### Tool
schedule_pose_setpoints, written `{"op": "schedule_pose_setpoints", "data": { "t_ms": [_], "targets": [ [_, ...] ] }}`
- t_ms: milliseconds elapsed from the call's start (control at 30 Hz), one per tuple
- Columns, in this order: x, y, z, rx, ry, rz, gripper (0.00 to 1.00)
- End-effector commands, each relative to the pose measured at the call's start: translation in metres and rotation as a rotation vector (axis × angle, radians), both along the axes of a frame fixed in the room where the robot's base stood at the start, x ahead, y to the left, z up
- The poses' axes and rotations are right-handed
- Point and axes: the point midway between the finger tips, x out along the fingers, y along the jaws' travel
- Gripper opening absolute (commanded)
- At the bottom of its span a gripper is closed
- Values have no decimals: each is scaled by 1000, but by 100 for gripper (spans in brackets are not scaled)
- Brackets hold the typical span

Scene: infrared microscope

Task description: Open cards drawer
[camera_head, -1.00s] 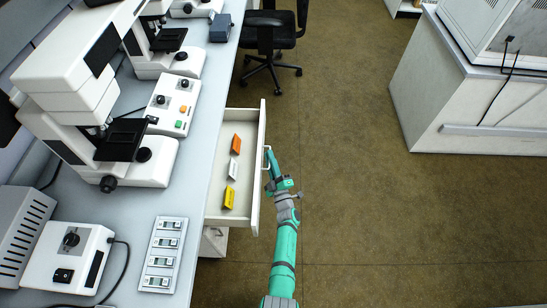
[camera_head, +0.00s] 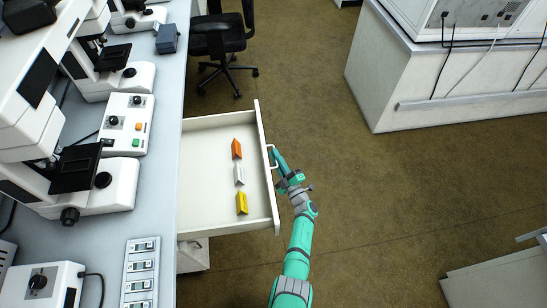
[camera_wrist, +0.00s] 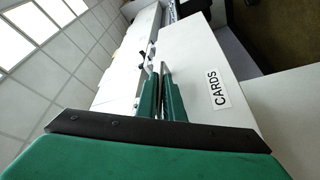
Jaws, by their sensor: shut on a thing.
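The cards drawer (camera_head: 225,220) is a white drawer pulled well out from under the bench. Its front, with the label "CARDS", shows in the wrist view (camera_wrist: 245,120). An orange card (camera_head: 237,149), a white card (camera_head: 239,175) and a yellow card (camera_head: 242,203) stand folded in a row inside it. My gripper (camera_head: 274,160) is at the handle (camera_head: 270,155) on the outer face of the drawer front. In the wrist view my green fingers (camera_wrist: 161,95) are close together, shut on the handle, which they mostly hide.
The bench (camera_head: 165,110) carries microscopes (camera_head: 75,180), a control box (camera_head: 124,124) and a switch panel (camera_head: 140,272). A black chair (camera_head: 222,40) stands beyond the drawer. A white cabinet (camera_head: 380,85) is at the right. The brown floor between is clear.

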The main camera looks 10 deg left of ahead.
Motion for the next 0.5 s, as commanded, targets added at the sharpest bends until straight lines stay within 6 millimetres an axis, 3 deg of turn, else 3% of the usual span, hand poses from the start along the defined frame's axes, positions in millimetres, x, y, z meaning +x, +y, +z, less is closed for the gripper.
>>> {"op": "schedule_pose_setpoints", "data": {
  "t_ms": [300,367,500],
  "targets": [
    [1,-1,0,0,1,-3,0],
    [1,-2,0,0,1,-3,15],
    [1,-2,0,-1,0,-3,15]
  ]
}}
